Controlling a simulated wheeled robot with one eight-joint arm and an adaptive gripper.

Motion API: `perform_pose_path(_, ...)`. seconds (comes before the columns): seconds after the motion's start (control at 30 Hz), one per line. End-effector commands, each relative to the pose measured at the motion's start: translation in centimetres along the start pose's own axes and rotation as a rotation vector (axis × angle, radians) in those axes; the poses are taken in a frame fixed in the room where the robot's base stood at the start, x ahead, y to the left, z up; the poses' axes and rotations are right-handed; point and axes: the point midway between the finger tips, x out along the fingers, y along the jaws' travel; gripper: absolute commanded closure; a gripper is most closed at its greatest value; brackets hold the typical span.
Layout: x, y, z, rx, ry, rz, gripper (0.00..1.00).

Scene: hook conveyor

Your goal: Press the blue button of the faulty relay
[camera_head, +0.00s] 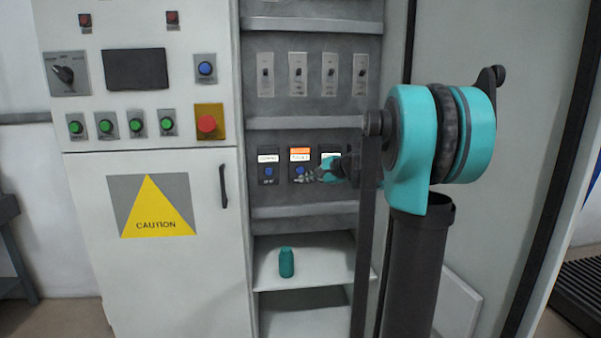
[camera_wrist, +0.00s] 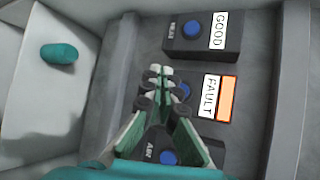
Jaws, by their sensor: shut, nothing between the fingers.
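The faulty relay is the middle one of a row, with an orange mark and a "FAULT" label (camera_wrist: 208,95) in the wrist view. Its orange top (camera_head: 299,151) shows in the head view. Its blue button (camera_wrist: 184,88) is partly hidden behind my fingers in the wrist view. My gripper (camera_wrist: 158,73) is shut and empty, its tips in front of this relay, beside the button in the picture. I cannot tell whether they touch anything. In the head view my gripper (camera_head: 321,173) reaches in from the right at the relay row.
A relay labelled "GOOD" (camera_wrist: 205,35) is on one side; another relay with a blue button (camera_wrist: 168,157) is on the other, partly covered by my gripper. A teal bottle (camera_head: 286,263) stands on the shelf below. An emergency button (camera_head: 207,123) sits on the left panel.

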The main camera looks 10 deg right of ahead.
Motion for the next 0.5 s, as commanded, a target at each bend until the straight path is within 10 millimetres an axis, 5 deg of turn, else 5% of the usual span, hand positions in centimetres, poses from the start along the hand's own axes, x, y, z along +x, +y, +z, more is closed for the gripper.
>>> perform_pose_path(0.5, 4.0, -2.9, -2.9, -0.001, 0.000, 0.000, 1.00)
